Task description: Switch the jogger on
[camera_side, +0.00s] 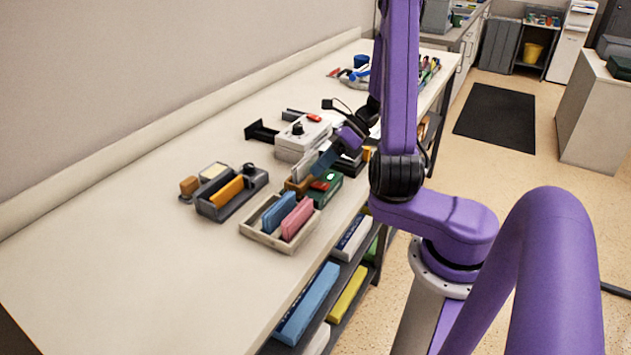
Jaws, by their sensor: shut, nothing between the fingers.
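A pale grey box with a black knob and a red part on top (303,137) stands on the bench, behind my gripper in this view; it may be the jogger, but I cannot tell for sure. A small dark green box with a red switch-like part (328,190) sits nearer, just below my gripper. My gripper (315,174) is shut and empty, pointing down and left over the bench between these two. Its tips are small and partly merged with the things behind. Whether it touches anything, and the switch's state, I cannot tell.
A light tray (262,237) holds a blue and a pink block. A dark grey holder (222,210) with an orange block stands left of it. Tools and a blue item (361,62) lie at the far end. The near left bench top (110,265) is clear.

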